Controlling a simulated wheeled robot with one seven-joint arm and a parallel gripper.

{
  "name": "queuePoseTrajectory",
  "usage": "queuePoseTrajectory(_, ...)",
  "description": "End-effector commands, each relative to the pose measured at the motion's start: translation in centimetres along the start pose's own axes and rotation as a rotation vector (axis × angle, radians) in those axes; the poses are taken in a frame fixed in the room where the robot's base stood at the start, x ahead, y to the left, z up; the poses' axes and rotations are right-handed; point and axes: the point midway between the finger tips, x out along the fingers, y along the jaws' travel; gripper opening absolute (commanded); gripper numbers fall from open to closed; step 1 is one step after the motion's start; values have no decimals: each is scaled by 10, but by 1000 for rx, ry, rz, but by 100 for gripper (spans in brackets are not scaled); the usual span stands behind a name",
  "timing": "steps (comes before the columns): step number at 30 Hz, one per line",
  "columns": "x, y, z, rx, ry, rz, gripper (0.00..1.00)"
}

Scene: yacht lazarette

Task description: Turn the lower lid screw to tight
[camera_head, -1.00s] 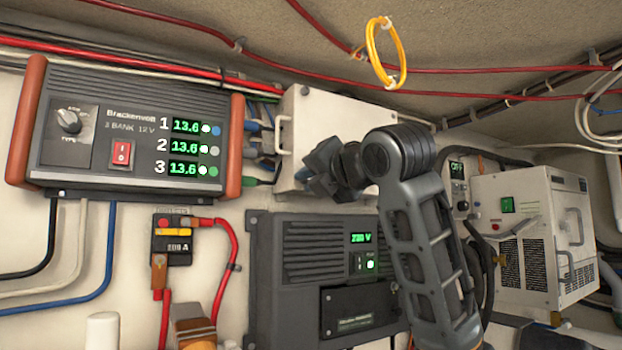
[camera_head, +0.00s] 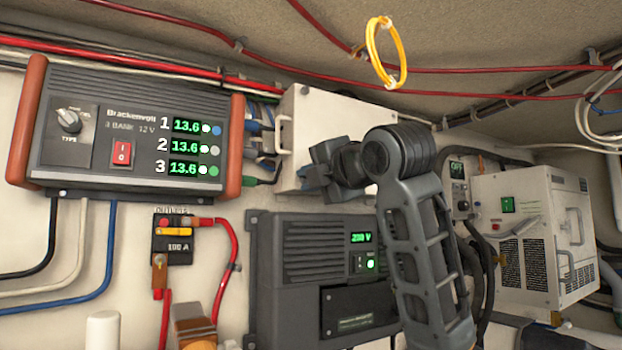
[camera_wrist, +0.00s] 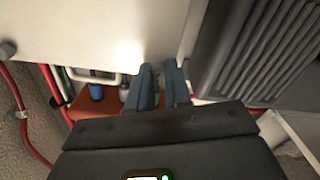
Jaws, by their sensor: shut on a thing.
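The white box (camera_head: 340,118) with a flat lid hangs on the wall, upper middle of the head view. In the wrist view its pale face (camera_wrist: 85,28) fills the upper left. My gripper (camera_head: 312,180) is at the lower part of the lid and hides that area in the head view. In the wrist view my two blue-grey fingers (camera_wrist: 163,72) are close together with their tips at the lid's edge. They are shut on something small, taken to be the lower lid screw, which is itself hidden. How far it is turned cannot be seen.
A charger (camera_head: 90,95) with orange ends hangs at left. A dark inverter (camera_head: 300,250) sits just below the box, close under my gripper. Cables run between charger and box. A yellow cable loop (camera_head: 371,50) hangs above. A white unit (camera_head: 525,240) stands at right.

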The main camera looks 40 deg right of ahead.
Motion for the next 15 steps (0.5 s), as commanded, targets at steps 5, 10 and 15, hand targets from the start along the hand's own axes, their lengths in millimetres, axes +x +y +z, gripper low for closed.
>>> queuePoseTrajectory(5, 0, 0, 0, 170, 0, -1, 0)
queuePoseTrajectory(10, 0, -1, 0, 333, -1, -2, 0)
queuePoseTrajectory(15, 0, -1, 0, 494, -1, -3, 0)
